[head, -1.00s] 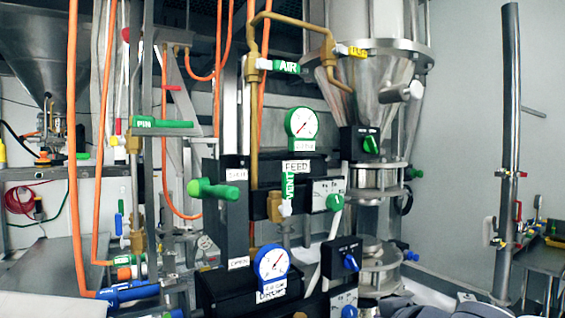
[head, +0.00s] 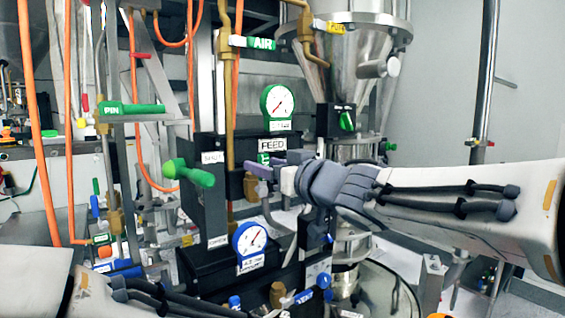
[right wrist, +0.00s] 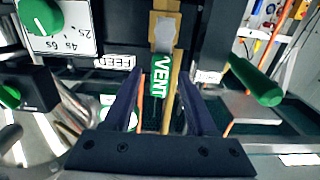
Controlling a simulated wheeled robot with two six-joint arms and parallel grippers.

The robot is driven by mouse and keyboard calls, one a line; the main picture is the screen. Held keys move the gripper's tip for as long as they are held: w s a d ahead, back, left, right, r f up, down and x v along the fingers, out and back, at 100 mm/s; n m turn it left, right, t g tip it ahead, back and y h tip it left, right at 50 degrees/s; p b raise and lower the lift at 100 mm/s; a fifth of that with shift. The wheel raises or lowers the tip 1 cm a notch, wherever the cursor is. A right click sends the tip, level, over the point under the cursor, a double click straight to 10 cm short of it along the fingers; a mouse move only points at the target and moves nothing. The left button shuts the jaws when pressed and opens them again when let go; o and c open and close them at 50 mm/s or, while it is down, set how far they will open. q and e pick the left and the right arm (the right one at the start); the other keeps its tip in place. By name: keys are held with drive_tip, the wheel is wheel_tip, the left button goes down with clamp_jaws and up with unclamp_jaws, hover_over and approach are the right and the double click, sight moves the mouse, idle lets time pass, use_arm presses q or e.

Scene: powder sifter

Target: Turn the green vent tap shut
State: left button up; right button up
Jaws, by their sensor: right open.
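The green vent tap handle (right wrist: 160,78), lettered VENT, stands lengthwise in the right wrist view below a pale metal valve stem and in front of a brass pipe. My right gripper (right wrist: 159,74) is open, with one dark finger on each side of the handle. I see no clear contact. In the head view my right gripper (head: 268,171) reaches in from the right at the vent tap. Only a small green piece of the handle (head: 263,158) shows there; the rest is hidden. My left forearm shows at the lower left, but its gripper does not.
A green-rimmed gauge (head: 278,101) is above and a blue-rimmed gauge (head: 249,239) below. Orange hoses (head: 68,130) run down the left.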

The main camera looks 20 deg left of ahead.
drive_tip(key=shift+w+a, duration=0.35)
drive_tip(key=shift+a, duration=0.15)
clamp_jaws()
idle(1.2)
